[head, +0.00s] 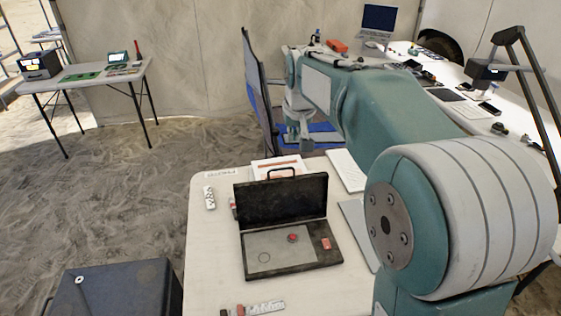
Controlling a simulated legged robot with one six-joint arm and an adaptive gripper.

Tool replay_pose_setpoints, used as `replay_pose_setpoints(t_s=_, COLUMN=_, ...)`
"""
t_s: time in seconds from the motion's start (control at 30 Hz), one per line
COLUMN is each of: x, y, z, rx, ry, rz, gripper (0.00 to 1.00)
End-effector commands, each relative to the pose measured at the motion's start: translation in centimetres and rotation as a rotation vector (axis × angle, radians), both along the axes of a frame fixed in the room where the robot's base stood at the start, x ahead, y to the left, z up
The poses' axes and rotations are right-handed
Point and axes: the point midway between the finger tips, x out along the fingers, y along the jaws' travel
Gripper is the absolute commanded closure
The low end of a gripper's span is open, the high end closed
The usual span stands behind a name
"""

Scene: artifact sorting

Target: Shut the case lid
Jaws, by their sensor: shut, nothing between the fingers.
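The black case (263,274) lies open on the white table. Its lid (282,203) stands up at the back edge, with a handle (281,171) on top. In its light grey insert sit a round red item (292,238) and a small red block (326,243); an empty round outline shows at the left. My gripper (303,145) hangs in the air from the far end of my arm, above and slightly right of the lid in the picture. It is shut, empty and apart from the lid.
A white-and-orange box (277,160) lies behind the case. A blue chair (323,135) stands behind the table. My arm covers the table's right side.

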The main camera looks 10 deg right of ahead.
Motion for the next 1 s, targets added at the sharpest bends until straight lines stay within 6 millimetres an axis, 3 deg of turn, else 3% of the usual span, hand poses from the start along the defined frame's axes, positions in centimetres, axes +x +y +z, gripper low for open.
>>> replay_pose_setpoints(t_s=0.1, x=2.8, y=0.3, z=-1.3, rx=-0.001, ry=0.013, rz=0.001, gripper=1.00)
replay_pose_setpoints(t_s=0.5, x=10.9, y=0.2, z=-6.2, rx=-0.001, ry=0.042, rz=0.001, gripper=1.00)
replay_pose_setpoints(t_s=0.7, x=13.0, y=0.2, z=-8.0, rx=-0.001, ry=0.049, rz=0.000, gripper=1.00)
replay_pose_setpoints(t_s=0.87, x=13.4, y=0.3, z=-8.8, rx=-0.001, ry=0.052, rz=0.001, gripper=1.00)
replay_pose_setpoints(t_s=1.0, x=14.0, y=0.3, z=-10.7, rx=-0.001, ry=0.054, rz=0.001, gripper=1.00)
